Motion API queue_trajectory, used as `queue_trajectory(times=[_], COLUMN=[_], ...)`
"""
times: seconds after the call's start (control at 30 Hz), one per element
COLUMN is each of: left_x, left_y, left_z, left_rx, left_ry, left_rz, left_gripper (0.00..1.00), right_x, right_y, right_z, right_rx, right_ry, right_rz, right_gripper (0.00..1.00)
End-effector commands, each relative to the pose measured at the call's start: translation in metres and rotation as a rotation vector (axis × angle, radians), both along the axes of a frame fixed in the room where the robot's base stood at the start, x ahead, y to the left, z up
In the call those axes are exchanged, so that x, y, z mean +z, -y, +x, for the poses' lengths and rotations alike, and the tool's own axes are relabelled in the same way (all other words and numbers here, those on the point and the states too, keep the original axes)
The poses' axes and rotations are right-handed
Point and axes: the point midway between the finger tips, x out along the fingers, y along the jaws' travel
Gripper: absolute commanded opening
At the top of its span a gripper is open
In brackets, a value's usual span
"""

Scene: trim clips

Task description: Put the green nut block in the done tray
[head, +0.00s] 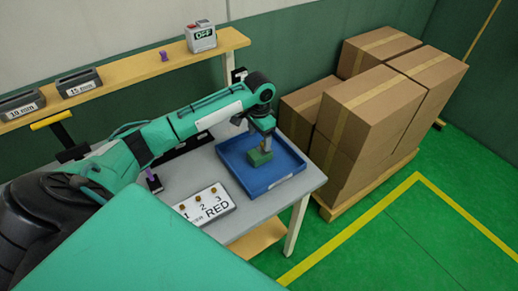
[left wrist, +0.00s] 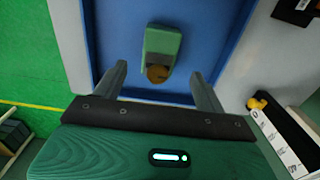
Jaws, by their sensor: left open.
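The green nut block (head: 261,157) is in the blue done tray (head: 283,186), on the right part of the table. In the left wrist view the block (left wrist: 163,42) shows a brass-coloured end and lies over the tray's blue floor (left wrist: 120,50). My left gripper (head: 264,146) points down over the tray, right above the block. In the left wrist view its two fingers (left wrist: 160,80) are apart, and the block is beyond their tips, not gripped. My right gripper is not in view.
A white board (head: 205,206) marked 1, 2, 3 and RED, with brass pieces, lies left of the tray. A shelf (head: 130,75) with labelled bins runs behind. Stacked cartons (head: 370,110) stand right of the table.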

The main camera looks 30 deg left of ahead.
Motion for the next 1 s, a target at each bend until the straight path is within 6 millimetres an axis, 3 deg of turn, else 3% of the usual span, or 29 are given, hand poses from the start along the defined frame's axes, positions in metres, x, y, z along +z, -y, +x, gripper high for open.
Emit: queue_trajectory(times=[0.13,0.3,1.0], left_x=[0.023,0.036,0.037], left_y=[0.001,0.0,0.0], left_z=[0.001,0.0,-0.001], left_rx=[-0.001,0.0,0.0], left_ry=[0.003,0.0,-0.001], left_rz=[-0.001,-0.001,-0.001], left_gripper=[0.72,0.72,0.72], right_x=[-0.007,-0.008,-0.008], right_y=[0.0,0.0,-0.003], right_z=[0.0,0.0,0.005], right_rx=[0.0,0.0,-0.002], right_ry=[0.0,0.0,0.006], right_rz=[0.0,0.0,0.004], right_gripper=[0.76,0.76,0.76])
